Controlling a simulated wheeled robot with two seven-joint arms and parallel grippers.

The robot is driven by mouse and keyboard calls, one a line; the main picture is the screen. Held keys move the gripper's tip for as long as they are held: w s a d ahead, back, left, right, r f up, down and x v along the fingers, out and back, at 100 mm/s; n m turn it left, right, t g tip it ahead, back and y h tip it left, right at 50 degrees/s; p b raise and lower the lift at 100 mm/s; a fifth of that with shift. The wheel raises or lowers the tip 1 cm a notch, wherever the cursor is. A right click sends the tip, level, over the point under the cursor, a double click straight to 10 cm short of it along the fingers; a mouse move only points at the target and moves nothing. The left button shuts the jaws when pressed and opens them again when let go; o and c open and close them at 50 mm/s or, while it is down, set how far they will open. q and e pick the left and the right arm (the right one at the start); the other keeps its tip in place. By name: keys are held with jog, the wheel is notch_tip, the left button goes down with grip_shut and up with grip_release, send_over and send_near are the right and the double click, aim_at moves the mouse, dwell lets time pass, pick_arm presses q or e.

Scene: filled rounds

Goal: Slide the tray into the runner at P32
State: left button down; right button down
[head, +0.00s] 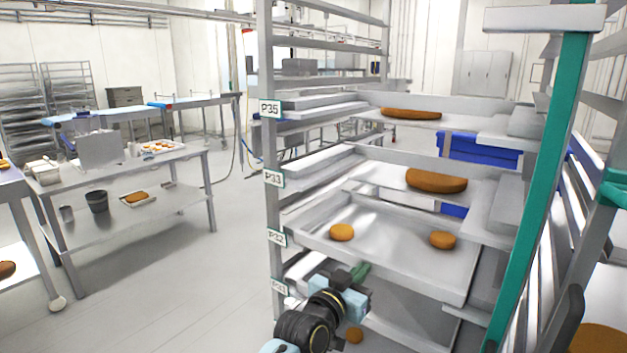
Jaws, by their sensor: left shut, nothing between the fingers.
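A shallow metal tray (385,268) with two round brown pieces, one left (341,232) and one right (442,240), sits in the rack at the level of the P32 label (277,237). Its near edge faces me and looks slightly tilted in the picture. Whether it is fully in the runner I cannot tell. My left gripper (358,273) is at the tray's near edge, low and left of its middle. It is shut with nothing in it. Whether it touches the tray is unclear. My right gripper is not in view.
The rack's left post (270,205) and green right post (541,190) flank the tray. Trays with brown loaves sit above, by P33 (274,178) and P35 (270,108). Another level lies below at P31 (280,288). Work tables (140,165) stand left, with clear floor between.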

pick_arm(q)
jog(key=p+v, duration=1.1)
jog(key=v, duration=0.5)
dwell(0.3)
jog(key=s+a+f+n+g+y+b, duration=0.15)
jog(key=s+a+f, duration=0.25)
jog(key=f, duration=0.8)
jog(key=s+a+f+n+g+y+b, duration=0.1)
jog(key=s+a+f+g+y+b, duration=0.25)
jog(key=f, duration=0.85)
jog(key=s+a+f+n+g+y, duration=0.15)
jog(key=s+a+f, duration=0.35)
jog(key=f, duration=0.6)
jog(key=s+a+f+g+y+b, duration=0.1)
jog(key=s+a+f+g, duration=0.1)
jog(key=s+a+f, duration=0.2)
jog(key=s+a+f+g+y+b, duration=0.1)
jog(key=s+a+f, duration=0.3)
jog(key=s+f, duration=0.6)
jog(key=s+a+f+g+y+b, duration=0.2)
jog(key=s+a+f+g, duration=0.2)
jog(key=s, duration=1.4)
notch_tip(320, 180, down, 3)
jog(key=shift+s+a+r+n, duration=0.1)
jog(key=shift+s+a+n, duration=0.1)
jog(key=shift+s+n, duration=0.15)
